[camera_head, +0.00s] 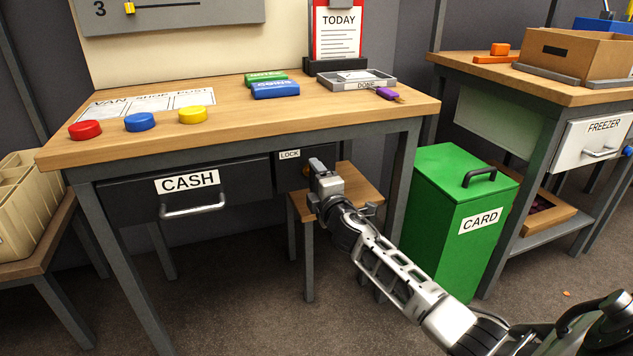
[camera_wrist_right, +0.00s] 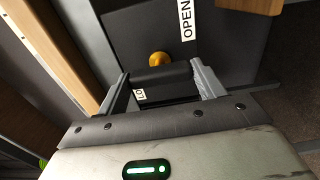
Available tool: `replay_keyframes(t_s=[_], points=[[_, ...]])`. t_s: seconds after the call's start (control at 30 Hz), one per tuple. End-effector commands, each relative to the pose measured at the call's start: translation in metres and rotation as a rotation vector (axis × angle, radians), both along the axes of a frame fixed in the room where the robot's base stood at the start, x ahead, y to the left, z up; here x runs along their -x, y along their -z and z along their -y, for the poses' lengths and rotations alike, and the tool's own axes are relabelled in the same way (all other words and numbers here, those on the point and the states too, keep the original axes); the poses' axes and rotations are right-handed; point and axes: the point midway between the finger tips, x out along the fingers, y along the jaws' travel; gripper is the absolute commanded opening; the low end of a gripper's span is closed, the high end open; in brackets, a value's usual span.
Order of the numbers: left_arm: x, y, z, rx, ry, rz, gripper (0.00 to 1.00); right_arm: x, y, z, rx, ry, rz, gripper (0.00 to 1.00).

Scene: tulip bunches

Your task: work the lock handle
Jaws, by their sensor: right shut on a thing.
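The lock panel (camera_head: 288,180) with its LOCK label is at the right end of the desk front, beside the CASH drawer (camera_head: 140,195). My right gripper (camera_head: 318,170) reaches it from the right and hides most of the lock handle. In the right wrist view the handle (camera_wrist_right: 165,76) is a dark bar by a brass hub (camera_wrist_right: 159,58). The fingers are shut on the bar, one on each side. An OPEN label (camera_wrist_right: 186,20) is above the hub, and part of another label, reading LO, shows near the left finger. My left gripper is not in view.
A wooden stool (camera_head: 355,190) stands under the desk behind my right gripper. A green CARD bin (camera_head: 455,215) is to the right. Red, blue and yellow discs (camera_head: 140,122) and a DONE tray (camera_head: 350,83) are on the desktop (camera_head: 230,110).

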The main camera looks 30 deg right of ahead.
Motion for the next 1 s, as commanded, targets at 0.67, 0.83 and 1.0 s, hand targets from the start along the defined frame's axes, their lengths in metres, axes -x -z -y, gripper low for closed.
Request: replay_keyframes(t_s=[0.67,0.83,1.0], points=[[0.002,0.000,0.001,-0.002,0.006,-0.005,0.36,0.005,0.000,-0.001,0.004,-0.001,-0.003,0.90],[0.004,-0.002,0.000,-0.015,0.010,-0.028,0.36,0.029,-0.001,-0.007,0.003,-0.002,-0.004,0.90],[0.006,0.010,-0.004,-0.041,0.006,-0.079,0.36,0.070,0.001,-0.017,0.002,-0.002,-0.007,0.90]])
